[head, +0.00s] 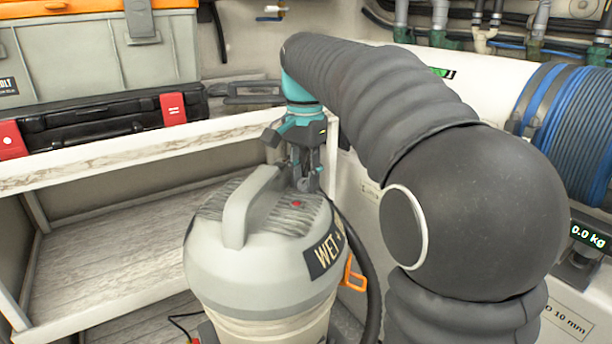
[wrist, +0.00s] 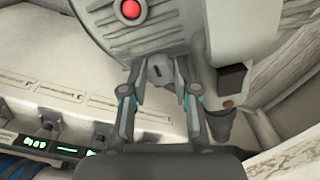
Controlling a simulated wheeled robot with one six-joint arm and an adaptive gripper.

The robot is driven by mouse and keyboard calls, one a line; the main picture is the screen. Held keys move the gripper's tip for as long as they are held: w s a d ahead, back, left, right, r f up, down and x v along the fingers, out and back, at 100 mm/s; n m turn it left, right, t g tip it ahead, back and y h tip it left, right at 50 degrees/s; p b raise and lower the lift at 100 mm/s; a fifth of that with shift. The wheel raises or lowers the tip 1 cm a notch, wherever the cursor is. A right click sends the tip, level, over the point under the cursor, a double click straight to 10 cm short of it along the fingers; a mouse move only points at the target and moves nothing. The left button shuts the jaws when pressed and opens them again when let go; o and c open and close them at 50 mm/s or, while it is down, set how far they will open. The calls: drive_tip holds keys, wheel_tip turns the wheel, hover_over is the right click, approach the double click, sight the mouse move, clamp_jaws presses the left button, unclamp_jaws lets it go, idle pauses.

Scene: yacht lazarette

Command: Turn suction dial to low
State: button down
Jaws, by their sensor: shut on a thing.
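The wet vacuum (head: 265,250) stands upright in the head view, with a pale domed top, a carry handle and a red button (head: 296,204). My gripper (head: 304,182) points down at the far edge of its top. In the wrist view, the grey suction dial (wrist: 158,72) sits at the rim of the ribbed lid (wrist: 165,25), with a dark mark on its face. The fingers of my gripper (wrist: 161,80) are closed on the dial, one on each side. The dial's setting labels cannot be read, and the fingers partly hide it in the head view.
A wooden shelf (head: 130,155) on the left holds a black case (head: 90,125) with red latches and a grey toolbox (head: 100,55). A dark hose (head: 368,265) runs down beside the vacuum. Coiled blue line (head: 570,125) and a scale display (head: 588,236) are at right.

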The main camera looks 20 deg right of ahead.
sight(305, 181)
idle(0.4)
drive_tip(key=c, duration=1.2)
unclamp_jaws()
drive_tip(key=shift+o, duration=0.2)
drive_tip(key=shift+r, duration=0.1)
wheel_tip(305, 181, up, 12)
